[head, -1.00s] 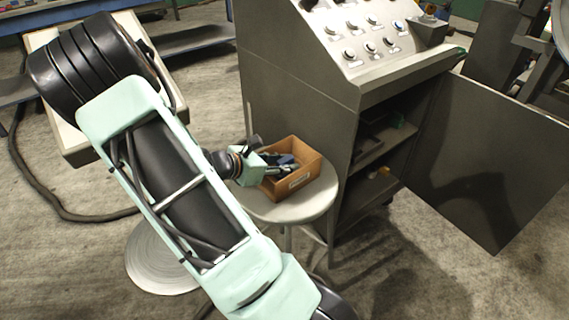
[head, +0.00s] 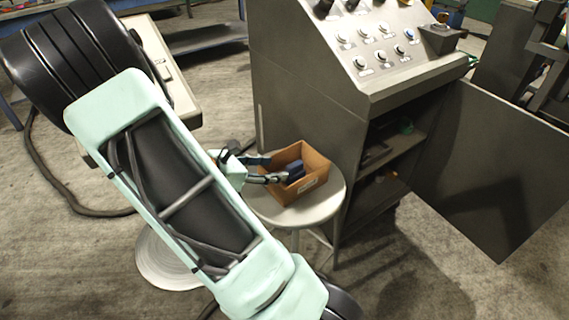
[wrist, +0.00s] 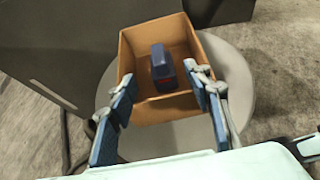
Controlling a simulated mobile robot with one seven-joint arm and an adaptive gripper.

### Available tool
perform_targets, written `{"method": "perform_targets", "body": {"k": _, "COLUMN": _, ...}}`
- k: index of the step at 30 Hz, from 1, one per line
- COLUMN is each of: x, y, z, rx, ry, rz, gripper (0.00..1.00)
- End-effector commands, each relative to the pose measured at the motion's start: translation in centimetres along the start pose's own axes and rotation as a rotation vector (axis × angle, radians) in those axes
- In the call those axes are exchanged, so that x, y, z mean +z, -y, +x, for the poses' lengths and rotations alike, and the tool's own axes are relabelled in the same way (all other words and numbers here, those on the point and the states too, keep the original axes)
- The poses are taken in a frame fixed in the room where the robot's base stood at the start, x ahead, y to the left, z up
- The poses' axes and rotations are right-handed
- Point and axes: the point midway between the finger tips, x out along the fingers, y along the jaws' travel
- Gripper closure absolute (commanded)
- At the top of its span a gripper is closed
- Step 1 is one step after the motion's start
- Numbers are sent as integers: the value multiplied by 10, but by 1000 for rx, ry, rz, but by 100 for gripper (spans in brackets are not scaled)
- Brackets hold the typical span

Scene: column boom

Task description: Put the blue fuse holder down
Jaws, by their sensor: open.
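The blue fuse holder (wrist: 163,68) lies inside an open brown box (wrist: 187,111), against its floor, in the wrist view. It also shows in the box in the head view (head: 295,170). My gripper (wrist: 163,98) is open, with its blue-padded fingers apart at the near side of the box. The fuse holder is beyond the fingertips and nothing is between them. In the head view my gripper (head: 277,169) is at the left rim of the box.
The box stands on a round grey stool (head: 325,203). A grey control cabinet (head: 310,80) with knobs rises right behind it, its door (head: 490,165) swung open to the right. A cable lies on the floor at left.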

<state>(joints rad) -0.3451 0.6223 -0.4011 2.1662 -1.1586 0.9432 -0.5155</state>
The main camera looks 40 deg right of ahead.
Motion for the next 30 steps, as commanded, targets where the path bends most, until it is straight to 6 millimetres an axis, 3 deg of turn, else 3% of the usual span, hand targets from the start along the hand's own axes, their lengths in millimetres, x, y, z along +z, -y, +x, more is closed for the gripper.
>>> {"method": "perform_targets", "body": {"k": 3, "x": 1, "y": -1, "z": -18, "rx": 3, "ry": -1, "rz": 1, "gripper": 54}}
{"method": "perform_targets", "body": {"k": 7, "x": 1, "y": 0, "z": -26, "rx": -1, "ry": 0, "rz": 2, "gripper": 54}}
{"method": "perform_targets", "body": {"k": 30, "x": 3, "y": 3, "z": -31, "rx": -6, "ry": -10, "rz": 13, "gripper": 54}}
